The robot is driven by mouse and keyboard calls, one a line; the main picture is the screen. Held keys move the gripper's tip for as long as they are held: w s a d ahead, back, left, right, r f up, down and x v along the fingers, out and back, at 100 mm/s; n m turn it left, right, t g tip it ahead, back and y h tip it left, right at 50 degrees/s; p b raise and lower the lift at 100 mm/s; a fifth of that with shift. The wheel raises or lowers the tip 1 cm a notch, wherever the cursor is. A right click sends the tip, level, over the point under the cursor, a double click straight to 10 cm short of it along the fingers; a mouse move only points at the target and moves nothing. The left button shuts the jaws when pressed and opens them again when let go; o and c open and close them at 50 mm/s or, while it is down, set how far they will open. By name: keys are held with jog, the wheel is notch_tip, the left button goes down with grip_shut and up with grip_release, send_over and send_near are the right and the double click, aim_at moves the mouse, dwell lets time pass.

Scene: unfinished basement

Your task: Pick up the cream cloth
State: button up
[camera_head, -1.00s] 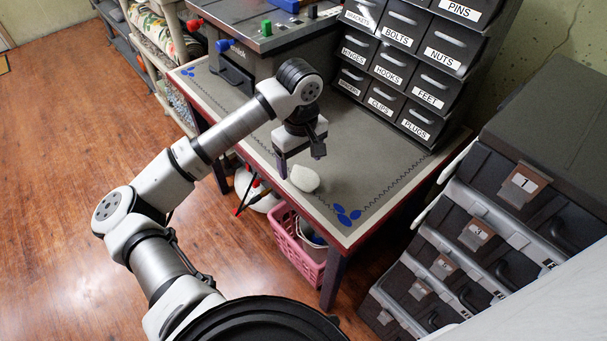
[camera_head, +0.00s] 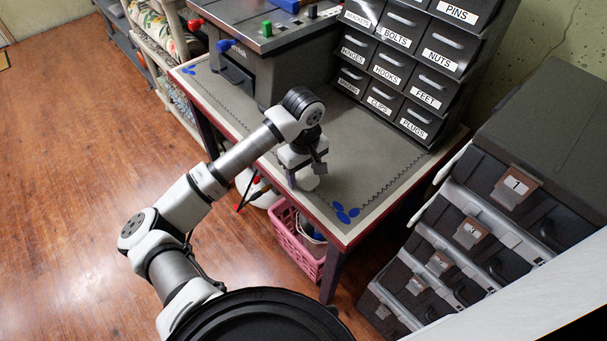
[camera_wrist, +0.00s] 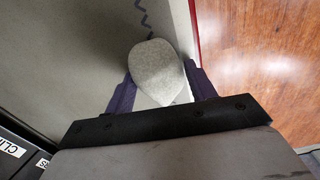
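The cream cloth (camera_wrist: 157,72) is a small pale rounded lump on the grey workbench top (camera_wrist: 70,60), near its red-trimmed front edge. In the head view most of the cloth (camera_head: 308,180) is hidden behind my gripper (camera_head: 303,178). In the wrist view the purple fingers of my gripper (camera_wrist: 160,85) are spread apart, one on each side of the cloth. The cloth lies between them, close to both; I cannot tell whether they touch it.
Labelled dark drawers (camera_head: 400,70) stand at the back of the bench. A grey machine (camera_head: 262,45) stands at the back left. Numbered cases (camera_head: 480,230) are stacked at the right. A pink basket (camera_head: 297,240) sits under the bench. The wooden floor (camera_head: 80,180) is open at the left.

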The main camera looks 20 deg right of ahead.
aim_at(303, 174)
jog(key=c, duration=0.5)
notch_tip(303, 174, up, 20)
jog(key=b, duration=0.3)
jog(key=o, duration=0.4)
jog(key=c, duration=0.3)
